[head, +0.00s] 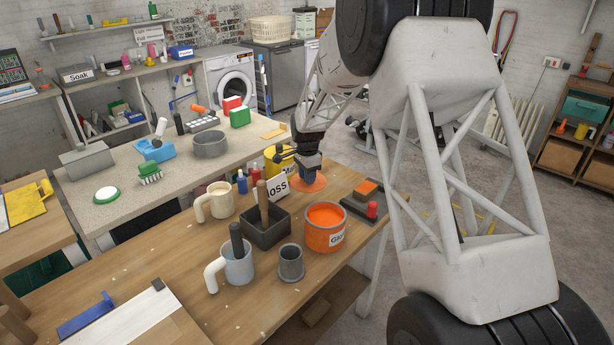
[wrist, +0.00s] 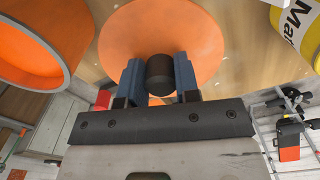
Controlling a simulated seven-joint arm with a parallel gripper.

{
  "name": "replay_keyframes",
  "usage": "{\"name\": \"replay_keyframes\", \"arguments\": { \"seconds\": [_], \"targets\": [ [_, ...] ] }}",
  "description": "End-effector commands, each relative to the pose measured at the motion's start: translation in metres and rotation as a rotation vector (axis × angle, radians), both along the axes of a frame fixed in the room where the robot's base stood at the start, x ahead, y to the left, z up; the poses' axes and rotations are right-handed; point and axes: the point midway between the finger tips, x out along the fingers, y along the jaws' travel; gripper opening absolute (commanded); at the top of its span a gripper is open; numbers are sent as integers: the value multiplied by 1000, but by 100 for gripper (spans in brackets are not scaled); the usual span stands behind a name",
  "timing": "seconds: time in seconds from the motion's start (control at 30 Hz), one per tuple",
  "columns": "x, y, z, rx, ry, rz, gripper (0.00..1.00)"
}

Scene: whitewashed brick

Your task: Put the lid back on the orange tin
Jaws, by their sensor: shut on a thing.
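My gripper (head: 308,168) points down over the lid. In the wrist view its blue-grey fingers (wrist: 160,75) are shut on the lid's dark round knob. The lid looks roughly level and apart from the tin. I cannot tell whether it touches the bench.
A yellow tin (head: 279,158) and a white card (head: 277,188) stand left of the lid. A dark box (head: 266,238) holding tools, a grey cup (head: 290,265) and two mugs stand left of the orange tin. A grey block (head: 358,209) with an orange pad lies to the right.

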Motion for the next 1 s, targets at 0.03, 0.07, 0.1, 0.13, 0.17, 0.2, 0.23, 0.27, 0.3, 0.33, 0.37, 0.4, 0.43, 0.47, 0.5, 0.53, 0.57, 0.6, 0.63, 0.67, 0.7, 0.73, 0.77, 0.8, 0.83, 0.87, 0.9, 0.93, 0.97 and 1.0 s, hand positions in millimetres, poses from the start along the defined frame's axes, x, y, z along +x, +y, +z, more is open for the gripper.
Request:
{"name": "replay_keyframes", "arguments": {
  "seconds": [0.03, 0.07, 0.1, 0.13, 0.17, 0.2, 0.23, 0.27, 0.3, 0.33, 0.37, 0.4, 0.43, 0.47, 0.5, 0.53, 0.57, 0.6, 0.63, 0.67, 0.7, 0.73, 0.77, 0.8, 0.83, 0.87, 0.9, 0.93, 0.97, 1.0],
  "targets": [
    [-1, -1, 1, 0, -1, 0, 6],
    [-3, -1, 2, 0, -1, 0, 6],
    [-5, -1, 4, 0, -1, 0, 6],
    [-6, -2, 5, 0, -1, 0, 6],
    [-8, -3, 6, 0, -1, 0, 6],
    [-11, -4, 8, 0, -1, 0, 6],
    [-14, -4, 10, 0, -1, 0, 6],
    [-17, -5, 12, 0, -1, 0, 6],
    [-22, -7, 14, 0, -1, 0, 6],
    [-26, -8, 17, 0, -1, 0, 6],
    [-30, -9, 19, 0, -1, 0, 6],
    [-35, -11, 22, 0, -1, -1, 6],
    [-40, -12, 25, 0, -1, -1, 6],
    [-45, -14, 28, 1, -2, -1, 6],
    [-52, -15, 31, 1, -2, -1, 6],
    [-57, -17, 34, 0, -1, -1, 6],
    [-63, -18, 37, 1, -2, -1, 6],
    [-70, -20, 40, 0, -1, -1, 6],
    [-75, -22, 42, 0, -1, 0, 6],
    [-81, -24, 45, 0, -1, 0, 6],
    [-88, -25, 48, 0, -1, 0, 6],
    [-94, -27, 50, 0, -1, 0, 6],
    [-99, -28, 53, 0, -1, 0, 6],
    [-106, -30, 56, 0, -1, 0, 6],
    [-112, -32, 57, 0, -1, 0, 6],
    [-118, -33, 60, 0, -1, 0, 6],
    [-124, -35, 62, 0, -1, 0, 6],
    [-129, -36, 64, 0, -1, 0, 6],
    [-134, -37, 65, 0, -1, 0, 6],
    [-139, -38, 67, 0, -1, 0, 6]
  ]
}}
